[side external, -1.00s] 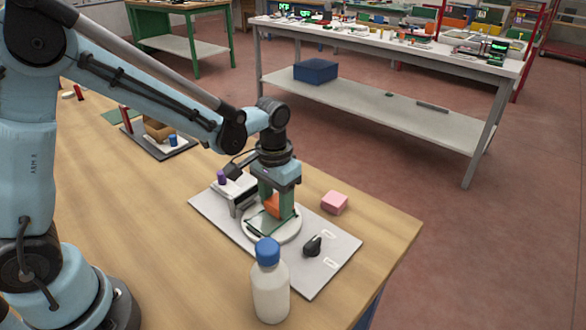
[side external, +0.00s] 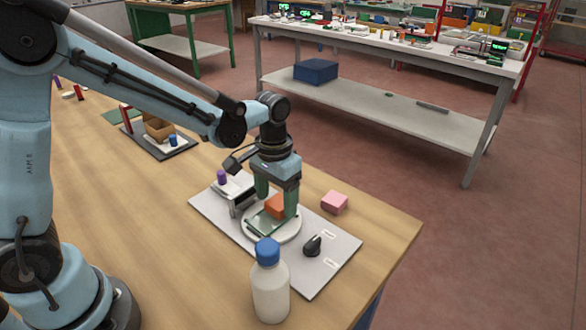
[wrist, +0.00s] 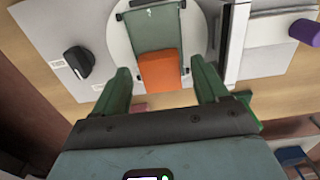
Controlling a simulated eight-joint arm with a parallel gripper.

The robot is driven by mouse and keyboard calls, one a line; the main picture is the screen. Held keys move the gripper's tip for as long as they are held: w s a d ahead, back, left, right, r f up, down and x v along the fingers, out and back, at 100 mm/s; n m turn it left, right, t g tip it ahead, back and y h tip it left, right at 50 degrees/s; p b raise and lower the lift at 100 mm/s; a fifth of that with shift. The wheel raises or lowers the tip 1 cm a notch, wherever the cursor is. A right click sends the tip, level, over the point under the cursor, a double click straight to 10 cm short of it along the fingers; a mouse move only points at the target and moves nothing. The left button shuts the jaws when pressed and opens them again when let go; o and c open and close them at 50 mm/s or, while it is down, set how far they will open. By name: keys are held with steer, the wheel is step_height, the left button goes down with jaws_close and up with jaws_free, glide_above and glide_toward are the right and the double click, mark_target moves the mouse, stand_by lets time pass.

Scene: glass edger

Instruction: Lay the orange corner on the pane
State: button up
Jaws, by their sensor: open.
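The orange corner (wrist: 160,71) lies at the near end of the glass pane (wrist: 153,30) in the wrist view. In the side view the orange corner (side external: 276,206) rests at the back of the pane (side external: 263,223), on the round white turntable (side external: 289,232). My gripper (side external: 277,203) is open and low over the turntable, with its green fingers on either side of the orange corner. In the wrist view my gripper (wrist: 163,80) has clear gaps between both fingers and the corner. Whether the corner lies fully flat is hard to tell.
A black knob (side external: 312,245) and a white-blue bottle (side external: 270,283) stand at the front. A pink block (side external: 334,202) is to the right. A purple cylinder (side external: 221,178) stands at the edger's silver block (side external: 238,190) on the left.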

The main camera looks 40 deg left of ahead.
mark_target(276, 203)
step_height(276, 203, up, 10)
steer(key=s+a+t, duration=0.5)
steer(key=s+t, duration=0.2)
steer(key=s, duration=0.2)
steer(key=shift+s+f, duration=0.3)
steer(key=shift+s, duration=0.1)
stand_by(0.8)
